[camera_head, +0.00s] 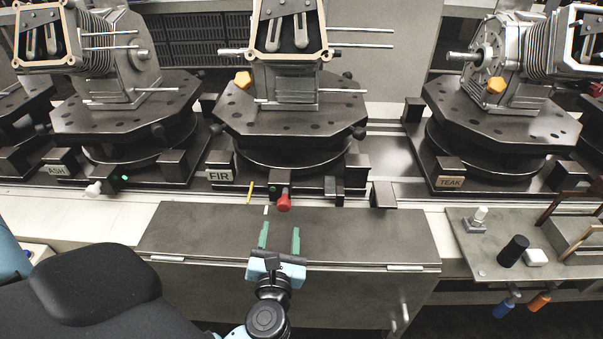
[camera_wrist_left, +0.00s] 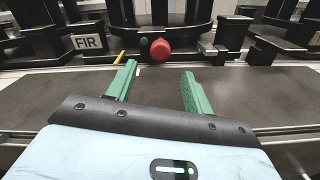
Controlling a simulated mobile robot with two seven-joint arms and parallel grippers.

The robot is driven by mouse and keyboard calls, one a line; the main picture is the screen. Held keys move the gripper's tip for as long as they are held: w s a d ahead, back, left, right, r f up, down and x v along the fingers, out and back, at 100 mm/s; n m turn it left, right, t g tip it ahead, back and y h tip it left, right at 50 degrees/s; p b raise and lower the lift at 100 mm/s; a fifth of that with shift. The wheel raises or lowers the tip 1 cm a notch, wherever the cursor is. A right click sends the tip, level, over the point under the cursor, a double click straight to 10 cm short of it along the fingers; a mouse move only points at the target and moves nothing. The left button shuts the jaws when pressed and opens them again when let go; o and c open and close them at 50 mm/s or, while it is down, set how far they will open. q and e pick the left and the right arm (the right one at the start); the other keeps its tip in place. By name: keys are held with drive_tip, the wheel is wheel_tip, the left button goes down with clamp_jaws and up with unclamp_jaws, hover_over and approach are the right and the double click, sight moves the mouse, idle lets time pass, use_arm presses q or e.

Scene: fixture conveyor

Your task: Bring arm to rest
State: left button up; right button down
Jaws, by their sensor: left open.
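My left gripper (camera_head: 279,239) shows at the lower middle of the head view, in front of the FIR fixture. Its two green fingers are apart with nothing between them. In the left wrist view the open fingers (camera_wrist_left: 158,90) point over the grey ledge toward a red knob (camera_wrist_left: 161,49). The same red knob (camera_head: 284,203) sits on the front of the FIR fixture (camera_head: 292,128), beyond the fingertips and apart from them. My right gripper is in neither view.
A grey ledge (camera_head: 190,230) lies under and around the gripper. The ASH fixture (camera_head: 125,115) stands left and the TEAK fixture (camera_head: 500,120) right. A side panel (camera_head: 462,228) at right carries a black knob (camera_head: 513,251) and hanging blue and orange handles. A black chair-like shape (camera_head: 95,285) fills the lower left.

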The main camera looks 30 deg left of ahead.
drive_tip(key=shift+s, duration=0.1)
use_arm(q)
drive_tip(key=shift+s+d+r+m+t+h+p, duration=0.3)
drive_tip(key=shift+s+m+t+p, duration=0.1)
drive_tip(key=shift+m, duration=0.5)
drive_tip(key=s+d+f+m+h+p, duration=0.1)
drive_tip(key=s+d+m+h+p, duration=0.7)
drive_tip(key=m, duration=1.6)
drive_tip(key=s+f+m+g+h+p, duration=0.1)
drive_tip(key=s+f+m+g, duration=0.2)
drive_tip(key=s+m, duration=0.4)
drive_tip(key=s+f+m+g+h+p, duration=0.1)
drive_tip(key=s+f+m+g, duration=0.3)
drive_tip(key=s+m, duration=0.4)
drive_tip(key=s+h, duration=0.1)
drive_tip(key=s, duration=0.4)
drive_tip(key=shift+s+d+f+p, duration=0.2)
drive_tip(key=shift+d+f+p, duration=0.15)
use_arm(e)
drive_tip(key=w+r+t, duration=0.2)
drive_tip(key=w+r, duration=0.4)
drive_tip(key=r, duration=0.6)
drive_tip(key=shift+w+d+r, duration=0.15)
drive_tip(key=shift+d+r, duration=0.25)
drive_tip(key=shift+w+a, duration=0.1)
